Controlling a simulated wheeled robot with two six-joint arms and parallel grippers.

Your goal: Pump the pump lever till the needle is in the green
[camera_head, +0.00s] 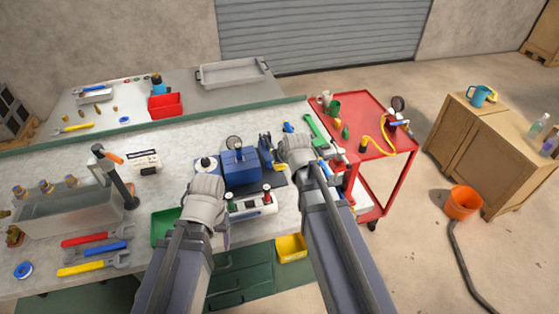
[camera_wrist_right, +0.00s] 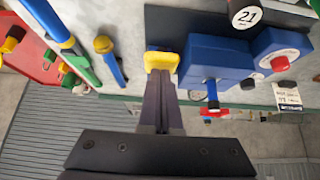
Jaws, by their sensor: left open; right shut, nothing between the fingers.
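A blue box-shaped unit (camera_head: 240,166) stands mid-bench, with a small round white gauge (camera_head: 234,142) above it; its needle and colours are too small to read. At its right is a yellow piece (camera_head: 267,146), perhaps the pump lever's end; in the right wrist view a yellow end (camera_wrist_right: 162,61) lies at my fingertips. My right gripper (camera_wrist_right: 162,78) is shut with nothing between its fingers; I cannot tell whether it touches the yellow end. My left gripper (camera_head: 207,183) is open, at the unit's front left; its fingertips are mostly hidden.
A clear-walled grey bin (camera_head: 70,213) and a black upright with an orange grip (camera_head: 118,175) stand at left. Several wrenches (camera_head: 95,248) lie in front. A white block with red and green knobs (camera_head: 250,205) sits between my arms. A red cart (camera_head: 375,150) stands at right.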

